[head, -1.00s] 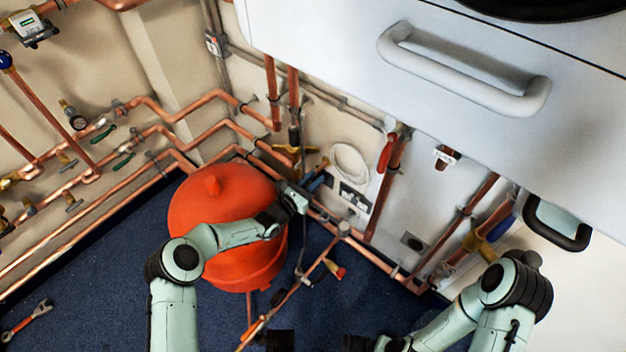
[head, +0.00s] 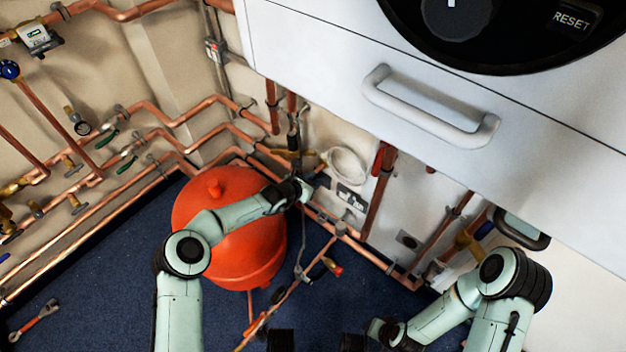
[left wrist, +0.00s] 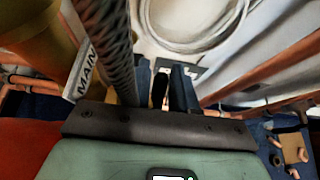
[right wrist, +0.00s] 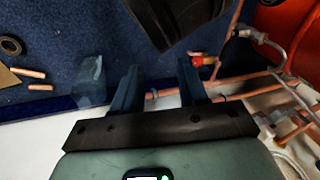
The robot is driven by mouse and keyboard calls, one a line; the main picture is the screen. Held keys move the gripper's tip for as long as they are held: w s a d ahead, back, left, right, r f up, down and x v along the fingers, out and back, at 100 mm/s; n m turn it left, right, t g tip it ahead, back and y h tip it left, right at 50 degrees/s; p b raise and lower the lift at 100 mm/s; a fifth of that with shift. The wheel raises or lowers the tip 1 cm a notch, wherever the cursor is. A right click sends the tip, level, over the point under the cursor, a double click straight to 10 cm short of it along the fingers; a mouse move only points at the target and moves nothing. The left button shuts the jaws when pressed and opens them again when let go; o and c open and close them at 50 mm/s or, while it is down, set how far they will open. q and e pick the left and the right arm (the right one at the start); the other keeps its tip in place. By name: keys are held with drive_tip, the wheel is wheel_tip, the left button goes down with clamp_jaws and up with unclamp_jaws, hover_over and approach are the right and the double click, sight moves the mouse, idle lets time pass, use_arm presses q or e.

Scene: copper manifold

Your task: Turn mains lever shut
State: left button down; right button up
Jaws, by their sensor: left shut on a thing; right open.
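My left gripper (head: 318,181) is at the pipework behind the red tank, just left of the white wall sockets. In the left wrist view its two dark blue fingers (left wrist: 160,88) are closed around a narrow dark piece, which looks like the mains lever (left wrist: 159,90). Most of the lever is hidden by the fingers. A white tag reading "MAIN" (left wrist: 82,68) hangs just left of the fingers, beside a braided hose (left wrist: 115,45). My right gripper (right wrist: 160,85) is open and empty, low over the floor edge and away from the lever.
The red tank (head: 225,225) stands under my left forearm. The white boiler (head: 330,50) with its handle (head: 430,110) overhangs at upper right. Copper pipes (head: 190,120) run along the wall.

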use_arm(q)
drive_tip(key=shift+f+g+y+p, duration=0.15)
drive_tip(key=shift+g+y+p, duration=0.2)
drive_tip(key=shift+g, duration=0.15)
use_arm(e)
drive_tip(key=shift+s+a+r, duration=0.3)
drive_tip(key=shift+s+r, duration=0.1)
drive_tip(key=shift+s, duration=0.3)
use_arm(q)
drive_tip(key=c, duration=1)
unclamp_jaws()
use_arm(e)
drive_tip(key=shift+r, duration=0.1)
